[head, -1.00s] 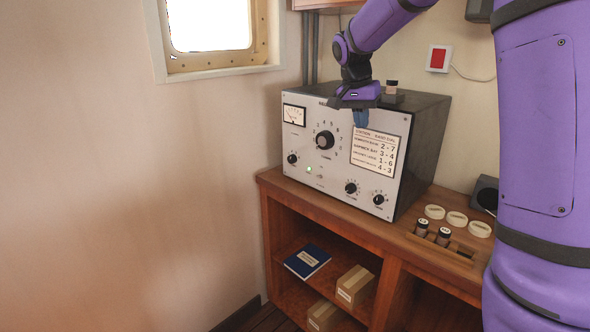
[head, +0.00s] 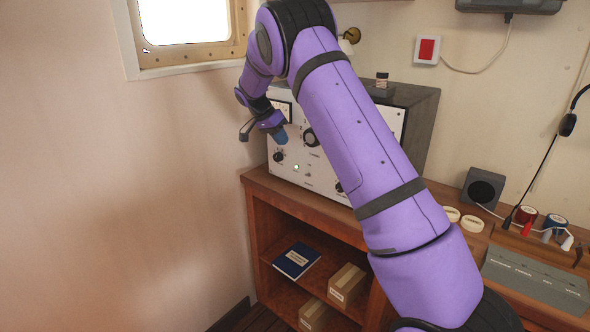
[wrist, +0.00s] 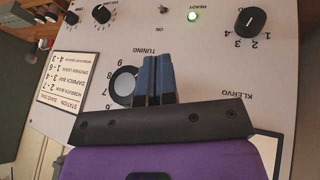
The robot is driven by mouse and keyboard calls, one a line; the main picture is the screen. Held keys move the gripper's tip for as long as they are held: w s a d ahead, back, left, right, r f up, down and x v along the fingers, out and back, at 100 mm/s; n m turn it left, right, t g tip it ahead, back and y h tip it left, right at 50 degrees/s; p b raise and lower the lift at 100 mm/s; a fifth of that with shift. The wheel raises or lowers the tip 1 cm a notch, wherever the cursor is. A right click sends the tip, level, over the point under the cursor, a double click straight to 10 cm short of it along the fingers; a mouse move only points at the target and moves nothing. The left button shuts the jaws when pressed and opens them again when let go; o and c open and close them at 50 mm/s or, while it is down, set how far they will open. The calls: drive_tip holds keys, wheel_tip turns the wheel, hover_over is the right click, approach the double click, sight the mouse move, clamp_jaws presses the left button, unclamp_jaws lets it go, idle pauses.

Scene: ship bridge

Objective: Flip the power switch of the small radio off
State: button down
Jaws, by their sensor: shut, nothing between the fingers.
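The small radio (head: 288,182) is a grey-white panel in a dark case, standing on the wooden cabinet. Its small toggle switch (wrist: 163,14) is at the top of the wrist view, which shows the panel upside down, beside the word ON. Which way the lever points is too small to tell. The green READY lamp (wrist: 193,15) beside it is lit; it also shows in the head view (head: 296,167). My gripper (head: 282,138) is shut and empty, in front of the panel's upper left. In the wrist view its blue fingertips (wrist: 155,75) overlap the tuning knob.
Other knobs, including a selector knob (wrist: 250,20), stick out from the panel. My arm hides the radio's right part in the head view. The wall is close on the left.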

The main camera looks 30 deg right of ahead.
sight(306, 174)
idle(0.3)
drive_tip(key=x, duration=1.4)
drive_tip(key=shift+s+a+f+t+h, duration=0.1)
drive_tip(key=shift+a+f+t+h, duration=0.05)
drive_tip(key=shift+h, duration=0.35)
drive_tip(key=shift+s+a+f+t+h, duration=0.1)
drive_tip(key=shift+t+h, duration=0.05)
drive_tip(key=shift+h, duration=0.35)
drive_tip(key=h, duration=0.1)
drive_tip(key=f+h, duration=0.1)
drive_tip(key=h, duration=0.1)
drive_tip(key=m+t+h, duration=0.1)
drive_tip(key=shift+s+a+f, duration=0.1)
drive_tip(key=shift+a+f, duration=0.25)
drive_tip(key=shift+d+h, duration=0.1)
drive_tip(key=shift+h, duration=0.3)
drive_tip(key=shift+r, duration=0.1)
drive_tip(key=shift+r, duration=0.7)
